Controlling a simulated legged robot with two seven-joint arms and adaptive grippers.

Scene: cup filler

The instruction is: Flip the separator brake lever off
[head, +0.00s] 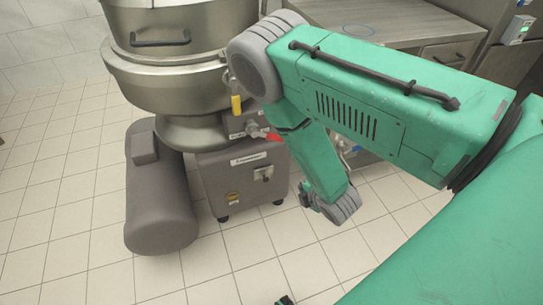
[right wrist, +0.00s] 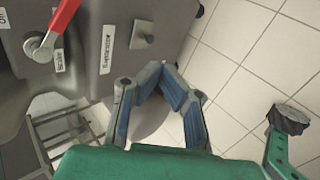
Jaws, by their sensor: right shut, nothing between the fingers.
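The separator is a grey machine with a steel bowl (head: 170,85) on top. Its grey control box (head: 243,180) has a red lever (head: 273,137), partly hidden behind my right arm in the head view. In the right wrist view the red lever (right wrist: 63,20) slants up and right from a round metal pivot (right wrist: 38,46), at upper left. My right gripper (right wrist: 160,70) is shut and empty, with blue finger pads, below and right of the lever and apart from it. In the head view my right wrist hangs right of the box.
A switch (right wrist: 141,36) sits right of the lever beside a separator label (right wrist: 106,48). A grey motor cylinder (head: 160,195) stands left of the box. A steel counter (head: 385,22) stands behind. The tiled floor (head: 75,235) is clear at front left.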

